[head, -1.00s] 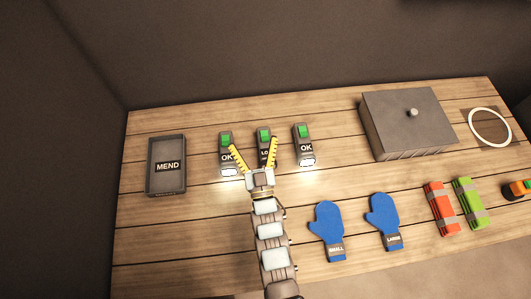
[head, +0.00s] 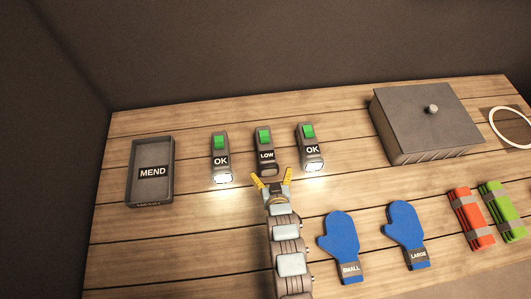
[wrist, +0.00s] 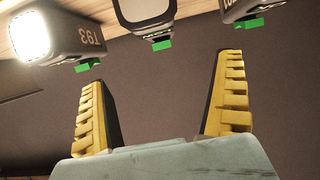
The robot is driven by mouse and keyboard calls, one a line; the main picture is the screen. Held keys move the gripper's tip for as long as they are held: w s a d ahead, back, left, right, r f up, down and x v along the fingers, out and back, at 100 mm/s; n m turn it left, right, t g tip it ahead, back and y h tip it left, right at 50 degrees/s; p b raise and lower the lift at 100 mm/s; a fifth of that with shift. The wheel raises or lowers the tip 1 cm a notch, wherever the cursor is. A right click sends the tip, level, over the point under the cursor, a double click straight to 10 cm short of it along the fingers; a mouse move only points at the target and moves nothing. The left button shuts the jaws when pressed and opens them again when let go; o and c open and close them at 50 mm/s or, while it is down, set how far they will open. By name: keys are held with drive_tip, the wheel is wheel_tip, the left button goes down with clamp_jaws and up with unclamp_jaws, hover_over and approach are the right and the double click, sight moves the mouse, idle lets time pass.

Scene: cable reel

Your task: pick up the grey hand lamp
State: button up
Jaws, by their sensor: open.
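Three grey hand lamps with green switches lie in a row on the wooden table. The left lamp (head: 221,158), labelled OK, and the right lamp (head: 311,148), also OK, are lit at their near ends. The middle lamp (head: 265,150), labelled LOW, is dark. My gripper (head: 273,178) is open and empty, its yellow fingers just on the near side of the middle lamp in the head view. In the wrist view my gripper (wrist: 160,75) has nothing between its fingers. There, a lit lamp (wrist: 60,38) and an unlit lamp (wrist: 144,14) show at the top.
A tray marked MEND (head: 150,173) stands at the left. A grey box with a knob (head: 425,125) stands at the back right. Blue mitts, SMALL (head: 340,245) and LARGE (head: 405,235), lie right of my arm. Red (head: 470,217) and green (head: 502,210) bundles lie further right.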

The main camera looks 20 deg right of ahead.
drive_tip(key=b, duration=0.3)
approach(266, 146)
drive_tip(key=x, duration=0.4)
drive_tip(key=shift+w+a+f, duration=0.2)
drive_tip(key=shift+w+f, duration=0.05)
drive_tip(key=shift+w, duration=0.05)
drive_tip(key=shift+w+d+f, duration=0.15)
drive_tip(key=shift+w+d, duration=0.05)
drive_tip(key=shift+w, duration=0.45)
drive_tip(key=shift+w+f, duration=0.1)
drive_tip(key=shift+f, duration=0.05)
drive_tip(key=shift+w+d+f+b, duration=0.2)
drive_tip(key=shift+w+f+b, duration=0.1)
drive_tip(key=shift+w+b, duration=0.2)
drive_tip(key=shift+b+x, duration=0.65)
drive_tip(key=shift+x, duration=1.25)
drive_tip(key=shift+d+r, duration=0.1)
drive_tip(key=shift+r, duration=0.05)
drive_tip(key=c, duration=1.3)
